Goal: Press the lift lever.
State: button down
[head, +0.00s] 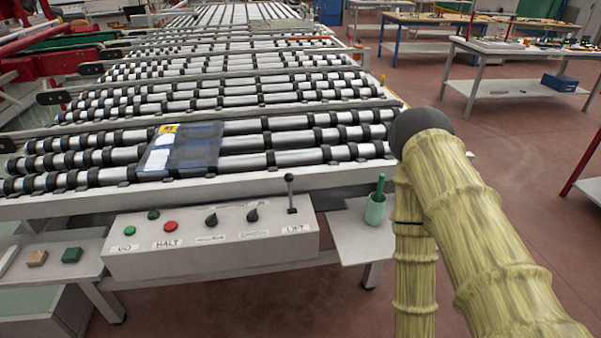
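The lift lever (290,196) stands at the right end of the grey control box (210,252), above the label "LIFT". It is a thin metal stick with a small dark knob, and it looks about upright. My gripper is not in this view. Only my arm shows, in a yellowish sleeve with a dark rounded joint, to the right of the box and apart from the lever. Nothing touches or covers the lever.
The box also carries a green GO button (130,231), a red HALT button (170,226) and two black knobs. A green cup (375,210) stands on a side shelf right of the lever.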

aim_at(288, 178)
jog(key=z, duration=0.55)
jog(key=k, duration=1.3)
jog(key=u, duration=0.3)
jog(key=i, duration=0.8)
jog(key=u, duration=0.6)
jog(key=i, duration=0.7)
jog(key=z, duration=0.15)
